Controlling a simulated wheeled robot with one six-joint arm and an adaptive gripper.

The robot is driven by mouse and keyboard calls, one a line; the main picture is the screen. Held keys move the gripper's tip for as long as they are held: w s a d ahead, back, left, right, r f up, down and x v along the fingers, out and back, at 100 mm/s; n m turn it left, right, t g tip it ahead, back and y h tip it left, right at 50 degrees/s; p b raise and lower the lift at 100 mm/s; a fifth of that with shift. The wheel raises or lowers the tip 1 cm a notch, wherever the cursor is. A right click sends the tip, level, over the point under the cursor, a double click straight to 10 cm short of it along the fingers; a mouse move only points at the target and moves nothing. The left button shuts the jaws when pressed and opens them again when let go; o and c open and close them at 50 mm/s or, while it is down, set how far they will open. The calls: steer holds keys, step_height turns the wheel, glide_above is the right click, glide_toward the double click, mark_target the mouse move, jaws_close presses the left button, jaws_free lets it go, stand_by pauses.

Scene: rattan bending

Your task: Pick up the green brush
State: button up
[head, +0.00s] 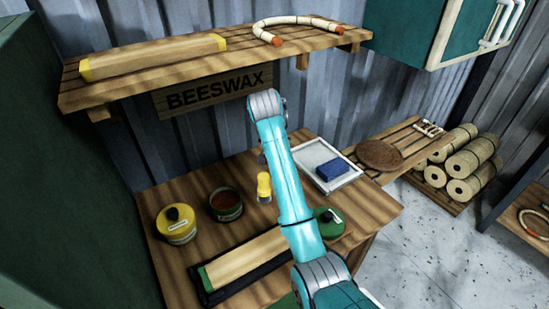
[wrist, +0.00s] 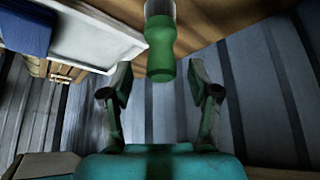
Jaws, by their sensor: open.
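The green brush (wrist: 161,45) shows in the wrist view at the top middle, with a green handle and a paler part at the frame's edge. My gripper (wrist: 160,80) is open and empty, its two fingers apart. The handle's end appears between the fingertips in the picture; I cannot tell how far beyond them it is. In the head view I cannot make out the green brush, and my arm hides part of the table and my gripper. A yellow brush (head: 264,187) stands upright on the table left of my arm.
A white tray (head: 312,155) with a blue block (head: 332,170) lies right of my arm. Left are a yellow-lidded pot (head: 176,224) and an open green tin (head: 226,204). A green lid (head: 329,222) sits beside my arm. A shelf (head: 205,50) overhangs the back.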

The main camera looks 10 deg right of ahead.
steer(key=shift+x, duration=2.85)
steer(key=shift+w+r, duration=0.1)
steer(key=shift+w, duration=0.05)
jaws_close()
